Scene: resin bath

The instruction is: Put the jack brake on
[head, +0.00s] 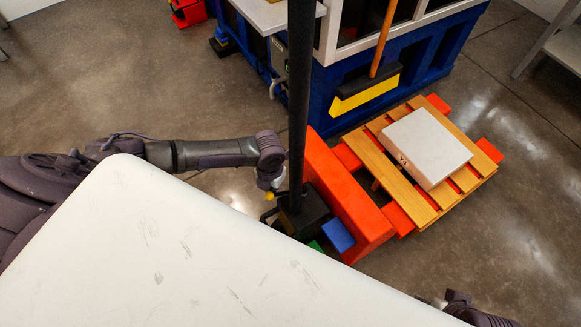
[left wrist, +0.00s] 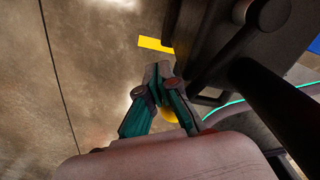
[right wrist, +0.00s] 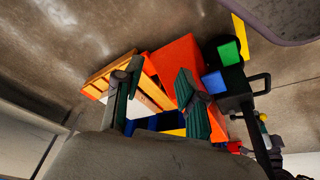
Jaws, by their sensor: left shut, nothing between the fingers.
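The pallet jack has an orange-red body (head: 345,200), a black housing (head: 303,215) and a tall dark pole (head: 300,100). A blue block (head: 338,234) and a green block (head: 315,246) sit at the housing; both also show in the right wrist view, blue (right wrist: 213,83) and green (right wrist: 229,53). A yellow knob (head: 270,196) is at the housing's left side. My left gripper (head: 274,183) is shut and empty close by this knob. In the left wrist view the knob (left wrist: 170,116) is partly behind the fingers; contact cannot be told. My right gripper (right wrist: 155,92) is open and empty, away from the jack.
A wooden pallet (head: 380,175) with a pale box (head: 427,148) rests over the orange forks. A blue machine (head: 400,65) stands behind, with a broom (head: 365,92) in front of it. My white body top covers the lower left. Floor is clear at right.

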